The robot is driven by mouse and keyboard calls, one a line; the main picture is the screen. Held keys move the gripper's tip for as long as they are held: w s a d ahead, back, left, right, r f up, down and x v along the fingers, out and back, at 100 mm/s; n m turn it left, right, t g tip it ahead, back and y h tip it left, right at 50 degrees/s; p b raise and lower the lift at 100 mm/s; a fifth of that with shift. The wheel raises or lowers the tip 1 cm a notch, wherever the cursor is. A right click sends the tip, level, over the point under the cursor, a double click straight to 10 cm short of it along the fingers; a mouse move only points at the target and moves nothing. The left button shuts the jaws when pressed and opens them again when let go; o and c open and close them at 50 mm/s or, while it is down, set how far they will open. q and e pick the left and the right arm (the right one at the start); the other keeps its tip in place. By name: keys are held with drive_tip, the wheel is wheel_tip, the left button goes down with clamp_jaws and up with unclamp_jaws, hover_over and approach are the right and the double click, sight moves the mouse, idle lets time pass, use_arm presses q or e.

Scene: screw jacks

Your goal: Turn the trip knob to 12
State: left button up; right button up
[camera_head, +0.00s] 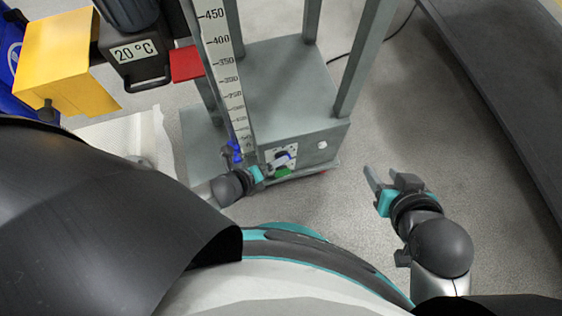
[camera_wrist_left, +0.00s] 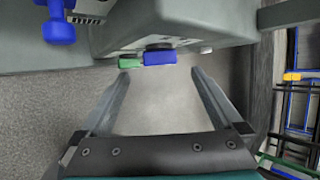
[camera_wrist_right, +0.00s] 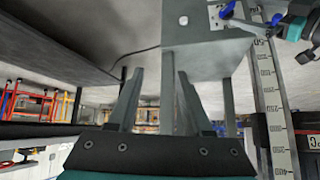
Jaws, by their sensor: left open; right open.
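The trip knob seems to be the blue knob on a dark round base on the jack frame's front panel. It shows in the left wrist view (camera_wrist_left: 160,57) and partly behind my left gripper in the head view (camera_head: 283,154). A green part (camera_wrist_left: 130,62) sits beside it. The dial marks are too small to read. My left gripper (camera_head: 270,162) is open in front of the panel; in its wrist view the knob lies beyond the fingertips, apart from them. My right gripper (camera_head: 381,184) is open and empty, right of the frame.
The grey jack frame (camera_head: 265,85) has uprights and a tall ruler (camera_head: 222,65). A blue handle (camera_wrist_left: 59,28) is left of the panel, and a round white button (camera_head: 322,145) is right. A yellow block (camera_head: 52,62) stands left. A dark platform (camera_head: 500,85) lies right.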

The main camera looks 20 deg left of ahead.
use_arm(q)
drive_tip(key=shift+b+x, duration=2.15)
drive_tip(key=shift+x, duration=1.1)
use_arm(e)
drive_tip(key=w+a+r+t+y, duration=0.1)
drive_tip(key=a+r+t+y, duration=0.2)
drive_tip(key=a+t, duration=0.4)
drive_tip(key=shift+m+t+y, duration=0.4)
drive_tip(key=shift+y, duration=0.1)
drive_tip(key=shift+r, duration=0.15)
use_arm(q)
drive_tip(key=shift+c, duration=0.2)
drive_tip(key=c, duration=1.3)
drive_tip(key=shift+c, duration=0.2)
